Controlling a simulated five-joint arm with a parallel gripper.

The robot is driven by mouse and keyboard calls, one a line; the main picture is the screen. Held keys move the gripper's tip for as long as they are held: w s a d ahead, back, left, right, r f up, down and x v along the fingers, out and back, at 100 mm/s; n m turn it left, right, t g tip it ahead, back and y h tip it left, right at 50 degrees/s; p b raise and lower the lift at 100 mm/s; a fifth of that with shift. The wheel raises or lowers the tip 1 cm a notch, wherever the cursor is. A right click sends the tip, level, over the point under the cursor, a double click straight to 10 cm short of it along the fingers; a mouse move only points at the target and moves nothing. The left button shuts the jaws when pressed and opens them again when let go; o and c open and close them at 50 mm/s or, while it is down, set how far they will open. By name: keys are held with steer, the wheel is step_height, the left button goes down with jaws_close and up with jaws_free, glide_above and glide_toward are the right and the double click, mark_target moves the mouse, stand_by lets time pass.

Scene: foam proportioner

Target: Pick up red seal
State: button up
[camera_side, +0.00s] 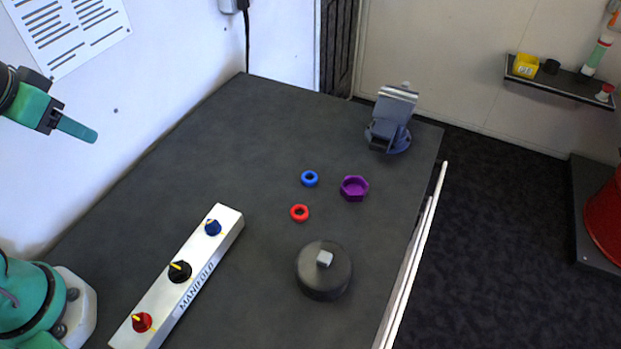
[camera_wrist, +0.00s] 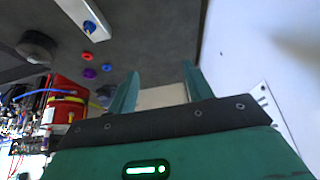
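The red seal (camera_side: 299,213) is a small ring lying flat on the dark bench (camera_side: 230,140), near its middle. It also shows in the wrist view (camera_wrist: 87,55), far from the fingers. My gripper (camera_side: 76,130) is at the upper left in the side view, raised in front of the white wall and well apart from the seal. In the wrist view my gripper (camera_wrist: 158,82) has its two green fingers spread wide with nothing between them.
A blue ring (camera_side: 310,178) and a purple hex nut (camera_side: 354,188) lie close to the seal. A dark round cap (camera_side: 324,270) stands nearer the front. The manifold bar (camera_side: 205,262) with knobs lies left. A grey vise (camera_side: 390,125) stands at the back right.

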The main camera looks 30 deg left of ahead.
steer(key=shift+o, duration=0.4)
steer(key=shift+w, duration=0.1)
steer(key=m+g, duration=0.2)
steer(key=g, duration=0.4)
glide_above(300, 210)
step_height(300, 210, down, 17)
steer(key=shift+r, duration=0.1)
steer(key=shift+f, duration=1.25)
steer(key=shift+f, duration=0.1)
